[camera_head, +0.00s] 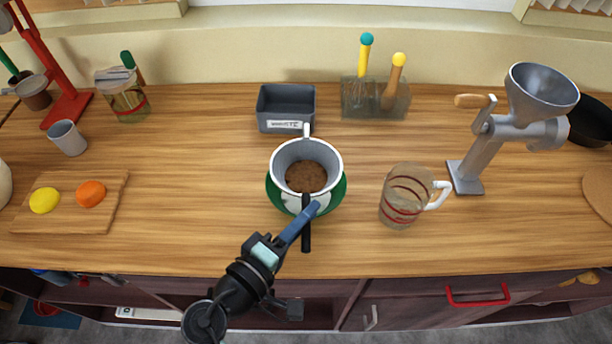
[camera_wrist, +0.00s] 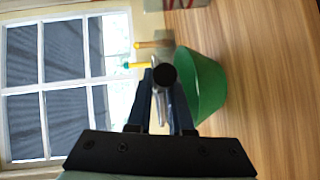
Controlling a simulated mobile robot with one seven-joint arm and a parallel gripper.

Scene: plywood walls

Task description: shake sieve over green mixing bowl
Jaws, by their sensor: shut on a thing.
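The sieve (camera_head: 330,158) is a light grey, round bowl with brown powdery stuff inside and a black handle toward me. It is directly above the green mixing bowl (camera_head: 275,196), whose rim shows around it in the head view. The green bowl also shows in the wrist view (camera_wrist: 207,85), on the wooden counter. My gripper (camera_head: 311,212) is shut on the sieve's black handle (camera_head: 306,238). In the wrist view the handle's round end (camera_wrist: 163,75) sits between the fingers. The inside of the green bowl is mostly hidden under the sieve.
A glass measuring jug (camera_head: 403,200) stands close right of the bowl. A grey bin (camera_head: 286,110) is behind it. A metal grinder (camera_head: 480,160) stands further right. A cutting board (camera_head: 55,215) with a lemon and an orange lies at left. The counter between board and bowl is clear.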

